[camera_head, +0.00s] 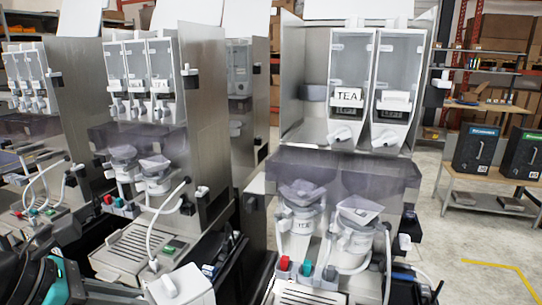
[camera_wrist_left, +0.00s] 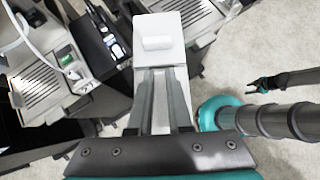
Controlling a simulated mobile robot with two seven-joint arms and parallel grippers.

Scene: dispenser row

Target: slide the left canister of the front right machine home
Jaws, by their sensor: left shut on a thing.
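My left gripper (camera_wrist_left: 162,100) is shut on a white canister (camera_wrist_left: 158,30) with a short white spout. The same canister shows at the bottom of the head view (camera_head: 190,285), low and left of the front right machine (camera_head: 300,70). That machine holds a TEA canister (camera_head: 350,75) and another clear canister (camera_head: 400,75) to its right. Left of the TEA canister is a bare gap in the bay. The held canister is well apart from this gap. A dark forked shape at the right of the wrist view may be my right gripper (camera_wrist_left: 258,86); its jaws are unclear.
A second machine (camera_head: 150,90) with several canisters stands at the left, with another beyond it. Smoky hoods, cups and a thin hose (camera_head: 388,260) stick out at the right machine's front. Shelves and dark bins (camera_head: 475,150) stand at the far right beyond clear floor.

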